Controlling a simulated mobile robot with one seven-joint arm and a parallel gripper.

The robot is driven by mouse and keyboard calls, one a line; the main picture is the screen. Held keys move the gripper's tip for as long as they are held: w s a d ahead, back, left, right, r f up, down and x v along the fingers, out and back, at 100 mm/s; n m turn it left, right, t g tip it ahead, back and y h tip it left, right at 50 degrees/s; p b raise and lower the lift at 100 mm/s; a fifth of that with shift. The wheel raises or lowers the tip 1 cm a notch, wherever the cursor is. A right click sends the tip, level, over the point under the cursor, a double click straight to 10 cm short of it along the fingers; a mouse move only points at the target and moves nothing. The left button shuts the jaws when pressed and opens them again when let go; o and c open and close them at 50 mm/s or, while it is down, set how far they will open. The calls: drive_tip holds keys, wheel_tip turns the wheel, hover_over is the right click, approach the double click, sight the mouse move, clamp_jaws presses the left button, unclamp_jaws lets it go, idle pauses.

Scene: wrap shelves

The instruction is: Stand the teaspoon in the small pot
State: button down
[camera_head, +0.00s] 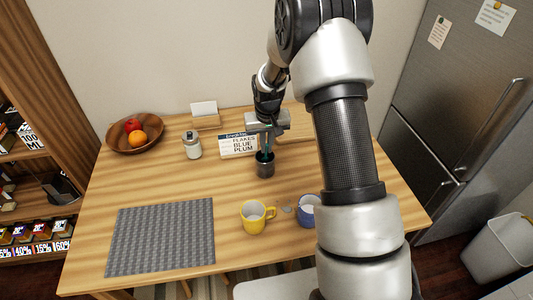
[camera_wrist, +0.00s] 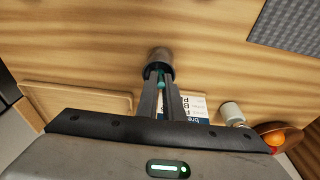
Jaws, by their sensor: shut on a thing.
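The small pot (camera_head: 264,169) is a dark grey cylinder standing upright on the wooden table below my gripper (camera_head: 265,152). In the wrist view the pot (camera_wrist: 157,57) lies just beyond the fingertips. My gripper (camera_wrist: 160,83) points down and is shut on the teaspoon (camera_wrist: 161,76), of which only a teal part shows between the fingers. The teaspoon's lower end is hidden by the fingers and the pot. I cannot tell whether it is inside the pot or just above its rim.
A yellow mug (camera_head: 254,218) and a blue mug (camera_head: 307,210) stand in front. A fruit bowl (camera_head: 121,139) is back left, a grey mat (camera_head: 160,238) front left.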

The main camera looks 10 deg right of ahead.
wheel_tip(320, 180, down, 3)
drive_tip(key=shift+f, duration=0.2)
drive_tip(key=shift+f+b, duration=0.45)
drive_tip(key=c, duration=1.9)
unclamp_jaws()
